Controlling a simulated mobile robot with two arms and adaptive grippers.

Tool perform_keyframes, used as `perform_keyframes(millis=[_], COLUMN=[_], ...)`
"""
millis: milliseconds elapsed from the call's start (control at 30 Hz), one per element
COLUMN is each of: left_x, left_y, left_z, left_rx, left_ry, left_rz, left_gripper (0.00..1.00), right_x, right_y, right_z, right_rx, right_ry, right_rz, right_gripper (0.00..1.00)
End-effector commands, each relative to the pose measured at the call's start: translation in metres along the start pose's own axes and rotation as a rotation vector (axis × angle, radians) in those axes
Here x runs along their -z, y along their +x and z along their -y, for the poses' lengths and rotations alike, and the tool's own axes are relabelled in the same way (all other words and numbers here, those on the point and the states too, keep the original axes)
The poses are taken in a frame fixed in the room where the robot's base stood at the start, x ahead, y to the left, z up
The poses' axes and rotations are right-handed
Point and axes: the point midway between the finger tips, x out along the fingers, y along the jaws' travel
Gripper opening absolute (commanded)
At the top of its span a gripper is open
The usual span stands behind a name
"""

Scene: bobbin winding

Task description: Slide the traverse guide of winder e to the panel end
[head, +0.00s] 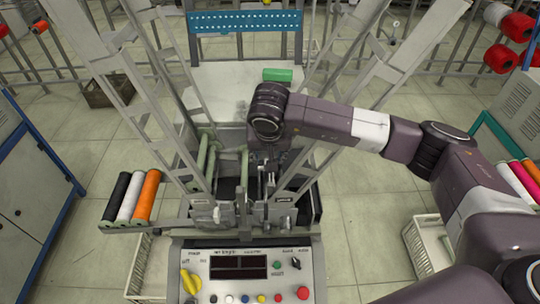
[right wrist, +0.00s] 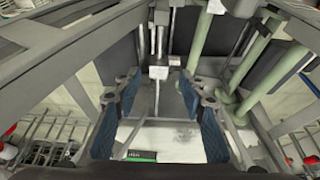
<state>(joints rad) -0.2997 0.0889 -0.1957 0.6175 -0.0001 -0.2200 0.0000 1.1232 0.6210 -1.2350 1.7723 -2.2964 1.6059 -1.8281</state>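The winder (head: 250,230) stands in the middle of the head view, its panel (head: 240,270) at the near end. My right arm reaches over it from the right; the right gripper (head: 264,158) points down among its uprights and is mostly hidden by my wrist. In the right wrist view the right gripper (right wrist: 160,88) is open, with blue pads apart. A small pale block (right wrist: 158,72) on a thin upright rod shows between the fingertips; it may be the traverse guide. I cannot tell whether the fingers touch it. My left gripper is not in view.
Green rollers (right wrist: 242,80) and slanted grey frame bars (right wrist: 60,60) are close around the gripper. Black, white and orange bobbins (head: 130,197) lie on a tray at left. A white crate (head: 428,243) stands on the floor at right.

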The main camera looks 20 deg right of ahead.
Motion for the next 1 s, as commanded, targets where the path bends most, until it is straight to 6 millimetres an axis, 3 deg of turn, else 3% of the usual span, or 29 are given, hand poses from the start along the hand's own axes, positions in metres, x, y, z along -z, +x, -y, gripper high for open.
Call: perform_keyframes(millis=[200, 500, 833, 1000], left_x=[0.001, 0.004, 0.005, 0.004], left_y=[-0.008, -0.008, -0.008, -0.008], left_z=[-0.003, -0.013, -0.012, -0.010], left_rx=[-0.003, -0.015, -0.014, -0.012], left_ry=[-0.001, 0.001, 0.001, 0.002], left_rz=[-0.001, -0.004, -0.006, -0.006], left_gripper=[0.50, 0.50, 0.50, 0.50], right_x=[0.000, 0.000, 0.000, 0.000], right_y=[0.022, 0.026, 0.026, 0.026], right_z=[0.000, 0.000, 0.000, 0.000], right_rx=[0.000, 0.001, 0.000, 0.000], right_ry=[0.002, 0.002, 0.002, 0.002], right_rz=[0.002, 0.000, 0.000, 0.000], right_gripper=[0.38, 0.38, 0.02, 0.00])
